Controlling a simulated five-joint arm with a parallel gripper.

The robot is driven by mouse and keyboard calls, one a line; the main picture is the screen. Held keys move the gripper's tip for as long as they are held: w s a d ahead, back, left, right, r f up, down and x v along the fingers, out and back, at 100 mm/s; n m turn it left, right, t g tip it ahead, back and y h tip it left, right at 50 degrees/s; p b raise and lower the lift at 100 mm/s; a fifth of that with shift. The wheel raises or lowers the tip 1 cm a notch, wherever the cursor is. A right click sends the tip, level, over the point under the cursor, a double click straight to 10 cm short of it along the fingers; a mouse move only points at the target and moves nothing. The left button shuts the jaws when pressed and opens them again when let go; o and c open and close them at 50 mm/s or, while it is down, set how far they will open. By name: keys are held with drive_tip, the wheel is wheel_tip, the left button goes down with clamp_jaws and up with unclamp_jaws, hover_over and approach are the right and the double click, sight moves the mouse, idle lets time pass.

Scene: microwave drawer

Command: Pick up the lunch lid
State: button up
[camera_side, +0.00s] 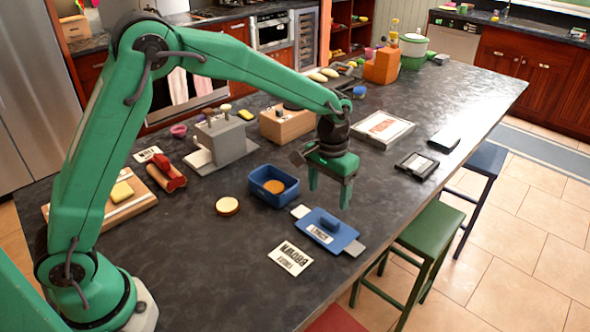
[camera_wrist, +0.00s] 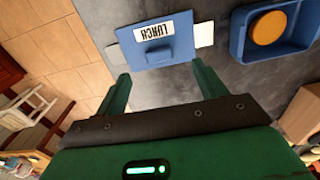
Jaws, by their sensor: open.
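The lunch lid (camera_side: 321,232) is a flat blue plate with a raised blue block handle and a white label, lying on the dark counter near its front edge. In the wrist view the lunch lid (camera_wrist: 153,40) shows its "LUNCH" label, with pale tabs at its sides. My green gripper (camera_side: 329,196) is open and empty above the lid and toward its far side. In the wrist view its fingers (camera_wrist: 162,80) are spread apart, short of the handle in the picture. A blue box (camera_side: 273,187) with an orange-brown round item inside stands left of the lid.
A white "BROWN" card (camera_side: 290,258) lies in front of the lid. A round bread-like piece (camera_side: 228,206) lies to the left. A grey block device (camera_side: 222,140) and a wooden block (camera_side: 287,123) stand behind. A dark framed item (camera_side: 417,165) lies right; counter between is clear.

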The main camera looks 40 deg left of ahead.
sight(328, 220)
drive_tip(key=shift+w+d+f, duration=0.15)
drive_tip(key=shift+f, duration=0.25)
drive_tip(key=shift+f, duration=0.15)
drive_tip(key=shift+f, duration=1.15)
drive_tip(key=shift+f, duration=0.15)
drive_tip(key=shift+f, duration=2.45)
drive_tip(key=c, duration=1.1)
